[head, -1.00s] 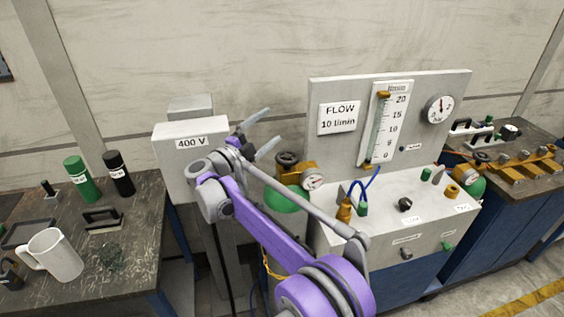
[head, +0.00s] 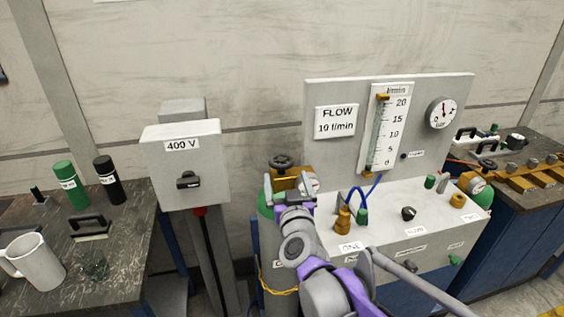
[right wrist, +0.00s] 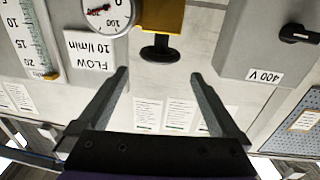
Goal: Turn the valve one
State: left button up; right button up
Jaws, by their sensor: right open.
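A dark handwheel (head: 283,161) sits on a brass valve block (head: 290,179) with a round gauge (head: 309,185), on top of a green-shouldered gas cylinder at the left end of the white panel. My right gripper (right wrist: 160,73) is open and empty. In the right wrist view the handwheel (right wrist: 161,53) and brass block (right wrist: 165,15) lie ahead, between the lines of the two fingers, with no visible contact. In the head view my wrist hides the fingers and part of the cylinder. My left gripper is not in view.
A grey "400 V" box (head: 182,160) with a black switch stands left of the cylinder. The upright flow board (head: 337,92) and a brass fitting (head: 343,219) with a blue hose stand to the right. A bench (head: 120,225) with a mug is at far left.

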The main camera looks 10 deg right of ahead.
aim_at(281, 160)
jog(key=w, duration=0.6)
jog(key=w+p, duration=0.1)
jog(key=w, duration=0.2)
jog(key=shift+d, duration=0.4)
jog(key=shift+c, duration=0.2)
jog(key=c, duration=1)
jog(key=m+h+b, duration=0.1)
jog(key=b, duration=0.3)
jog(key=shift+f+h, duration=0.15)
jog(key=shift+h, duration=0.15)
jog(key=shift+c, duration=0.2)
jog(key=shift+m+h+b, duration=0.3)
jog(key=shift+h+b, duration=0.1)
jog(key=shift+b, duration=0.1)
jog(key=o, duration=1.1)
